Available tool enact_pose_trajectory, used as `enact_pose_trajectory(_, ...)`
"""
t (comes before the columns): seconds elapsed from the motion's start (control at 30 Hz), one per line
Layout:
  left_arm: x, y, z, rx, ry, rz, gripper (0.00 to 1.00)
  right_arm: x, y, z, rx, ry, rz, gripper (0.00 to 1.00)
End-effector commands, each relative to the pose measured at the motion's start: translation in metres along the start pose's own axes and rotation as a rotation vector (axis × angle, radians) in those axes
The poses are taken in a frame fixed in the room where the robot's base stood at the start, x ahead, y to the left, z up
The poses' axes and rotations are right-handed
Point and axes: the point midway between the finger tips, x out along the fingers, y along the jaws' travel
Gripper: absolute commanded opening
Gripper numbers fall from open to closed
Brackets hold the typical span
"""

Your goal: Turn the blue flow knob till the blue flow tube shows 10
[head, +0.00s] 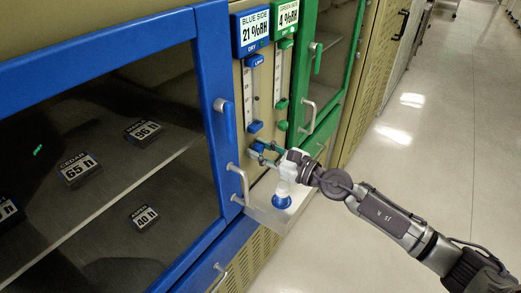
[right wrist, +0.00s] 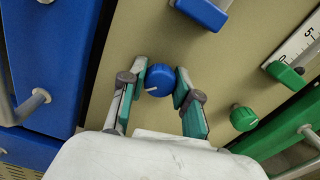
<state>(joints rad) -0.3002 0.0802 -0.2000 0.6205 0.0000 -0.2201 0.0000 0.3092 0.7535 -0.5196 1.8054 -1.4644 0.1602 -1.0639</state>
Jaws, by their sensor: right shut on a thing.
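The blue flow knob (right wrist: 159,80) is a round blue knob with a white line on its face, on the beige panel. My right gripper (right wrist: 160,92) is shut on it, one finger on each side. In the head view the right gripper (head: 265,153) reaches the panel from the right and largely covers the knob. The blue flow tube (head: 248,86) stands above, with a white scale under the blue side display (head: 252,32) reading 21 %RH. Its float and exact reading are too small to tell. My left gripper is not in view.
The green flow knob (right wrist: 243,118) sits close to the right of my fingers, below the green flow tube (head: 277,78). A blue-framed glass door (head: 212,120) with a metal handle (head: 238,184) is at left. A small shelf (head: 262,214) juts out below. The floor at right is clear.

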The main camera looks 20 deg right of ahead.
Motion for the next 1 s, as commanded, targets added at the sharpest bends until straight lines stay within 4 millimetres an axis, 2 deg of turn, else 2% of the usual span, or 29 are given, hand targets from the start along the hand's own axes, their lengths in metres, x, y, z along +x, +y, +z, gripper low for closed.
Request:
enact_pose_trajectory(0.13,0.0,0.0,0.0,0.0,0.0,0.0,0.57,0.0,0.001,-0.002,0.002,0.004,0.002,0.0)
enact_pose_trajectory(0.17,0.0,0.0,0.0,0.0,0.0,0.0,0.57,0.0,0.001,-0.002,0.002,0.004,0.002,0.34)
enact_pose_trajectory(0.3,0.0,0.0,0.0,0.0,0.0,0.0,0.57,0.0,0.001,-0.001,0.002,0.003,0.002,0.57)
enact_pose_trajectory(0.67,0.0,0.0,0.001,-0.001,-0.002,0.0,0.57,-0.004,0.0,-0.001,0.002,0.002,0.0,0.57)
enact_pose_trajectory(0.77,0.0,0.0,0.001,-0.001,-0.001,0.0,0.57,-0.014,0.0,-0.002,0.005,0.004,0.0,0.57)
enact_pose_trajectory(1.0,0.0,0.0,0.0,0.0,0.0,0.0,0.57,-0.059,0.001,-0.003,0.007,0.005,0.0,0.57)
